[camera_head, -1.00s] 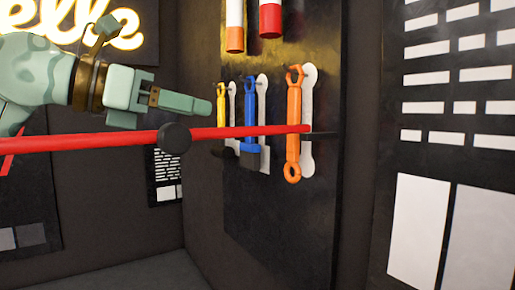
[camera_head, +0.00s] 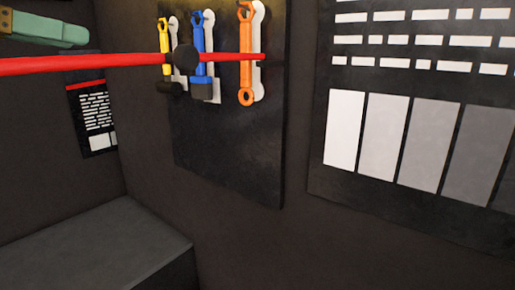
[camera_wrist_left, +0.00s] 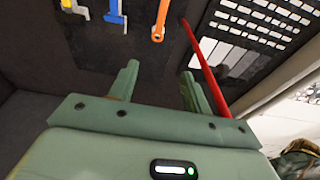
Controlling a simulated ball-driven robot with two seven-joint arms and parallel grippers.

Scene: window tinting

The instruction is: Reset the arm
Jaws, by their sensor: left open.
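My left gripper (camera_head: 78,36) shows only in part at the upper left edge of the head view, as a pale green finger in the air. In the left wrist view my left gripper (camera_wrist_left: 158,80) has its two green fingers spread apart with nothing between them. The rest of the left arm is outside the head view. My right gripper is in neither view.
A red bar (camera_head: 110,62) with a black knob crosses the head view below my left gripper. Yellow (camera_head: 164,40), blue (camera_head: 197,45) and orange (camera_head: 245,70) tools hang on a black panel (camera_head: 235,140). A grey block (camera_head: 90,245) stands lower left.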

